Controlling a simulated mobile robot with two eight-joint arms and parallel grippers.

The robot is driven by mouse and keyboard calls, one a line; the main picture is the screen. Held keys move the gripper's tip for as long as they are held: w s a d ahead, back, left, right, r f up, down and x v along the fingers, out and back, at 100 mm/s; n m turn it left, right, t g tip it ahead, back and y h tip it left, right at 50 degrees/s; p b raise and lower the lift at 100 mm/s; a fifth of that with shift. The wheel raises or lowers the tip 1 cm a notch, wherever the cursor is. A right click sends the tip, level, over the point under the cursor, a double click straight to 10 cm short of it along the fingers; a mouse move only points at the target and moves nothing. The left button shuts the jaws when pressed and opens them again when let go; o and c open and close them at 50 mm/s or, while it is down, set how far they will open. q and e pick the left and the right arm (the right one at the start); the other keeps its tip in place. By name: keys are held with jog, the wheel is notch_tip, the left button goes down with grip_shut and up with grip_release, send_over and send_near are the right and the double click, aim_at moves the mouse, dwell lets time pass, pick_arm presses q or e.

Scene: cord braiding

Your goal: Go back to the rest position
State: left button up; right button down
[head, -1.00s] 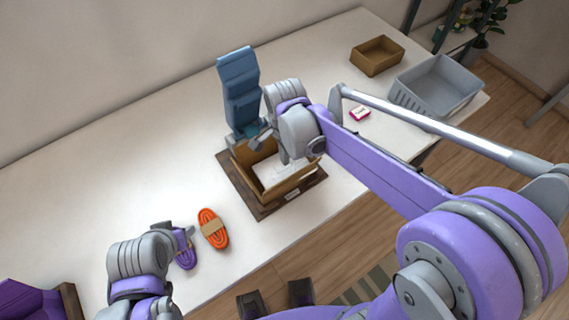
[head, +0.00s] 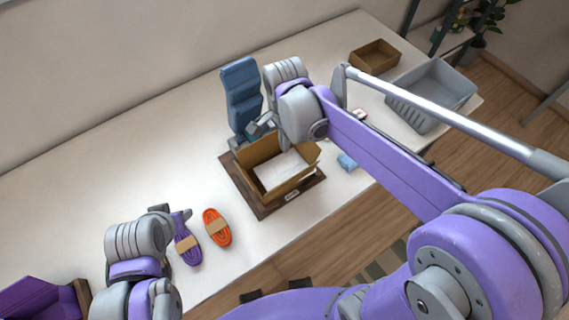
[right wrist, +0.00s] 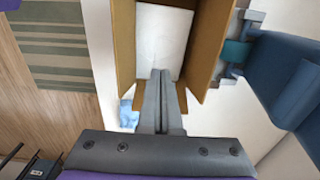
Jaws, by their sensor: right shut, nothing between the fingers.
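My right gripper (head: 262,125) is in front of the blue stand, above the back edge of the open cardboard box (head: 309,158). In the right wrist view the gripper (right wrist: 160,73) has its fingers together with nothing between them, over the box (right wrist: 124,45). My left gripper (head: 168,209) is low at the left, beside the upper end of a purple cord bundle (head: 184,228). My wrist hides most of it, so its jaws and any contact with the bundle are unclear.
The box, with a white sheet inside, sits on a brown board (head: 264,209). The blue stand (head: 241,92) rises behind. An orange bundle (head: 212,217), light blue item (head: 347,161), grey basket (head: 440,85), brown tray (head: 376,55) and purple bin (head: 40,300) stand around.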

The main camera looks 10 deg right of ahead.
jog(key=shift+s, duration=0.1)
dwell(0.4)
jog(key=s+d+f+n+t, duration=0.1)
jog(key=s+d+n+t, duration=0.4)
jog(key=s+n, duration=0.7)
jog(key=shift+d+n+t, duration=0.4)
jog(key=shift+d+n, duration=0.45)
jog(key=shift+n, duration=0.15)
